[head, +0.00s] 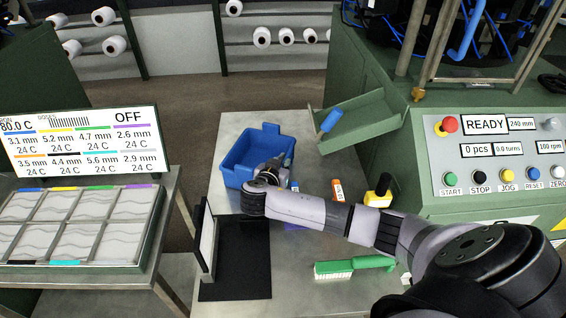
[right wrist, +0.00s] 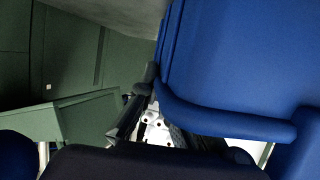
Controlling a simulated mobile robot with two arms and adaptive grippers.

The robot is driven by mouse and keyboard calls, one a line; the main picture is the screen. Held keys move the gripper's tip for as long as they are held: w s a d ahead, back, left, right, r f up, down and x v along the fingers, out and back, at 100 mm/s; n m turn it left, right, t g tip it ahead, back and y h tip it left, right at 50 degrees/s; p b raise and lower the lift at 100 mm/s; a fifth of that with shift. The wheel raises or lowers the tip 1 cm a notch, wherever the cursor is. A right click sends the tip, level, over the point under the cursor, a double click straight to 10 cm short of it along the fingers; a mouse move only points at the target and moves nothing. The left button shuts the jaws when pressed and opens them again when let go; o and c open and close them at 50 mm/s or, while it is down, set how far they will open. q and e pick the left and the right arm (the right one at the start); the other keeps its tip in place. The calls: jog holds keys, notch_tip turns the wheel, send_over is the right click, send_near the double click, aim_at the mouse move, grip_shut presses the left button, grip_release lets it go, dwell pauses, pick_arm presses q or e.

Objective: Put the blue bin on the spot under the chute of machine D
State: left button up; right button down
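The blue bin (head: 243,176) is at the far part of the steel table, left of and below the open end of the green chute (head: 372,135). My right gripper (head: 268,176) is at the bin's near right side. In the right wrist view the bin (right wrist: 240,60) fills the upper right, its rim close beside a dark finger of the right gripper (right wrist: 140,110). Whether the fingers pinch the rim is not clear. The machine (head: 470,110) carrying the chute shows no readable letter. The spot is not distinguishable. My left gripper is not in view.
A green brush (head: 352,266), an orange item (head: 338,190) and a yellow bottle with a black cap (head: 379,192) lie or stand near my right arm. A dark stand with a screen (head: 207,240) is in front of the bin. A sample tray (head: 80,225) is at left.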

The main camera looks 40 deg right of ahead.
jog(key=c, duration=2.3)
grip_release()
jog(key=shift+f, duration=0.15)
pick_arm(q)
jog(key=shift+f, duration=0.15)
pick_arm(e)
jog(key=o, duration=0.5)
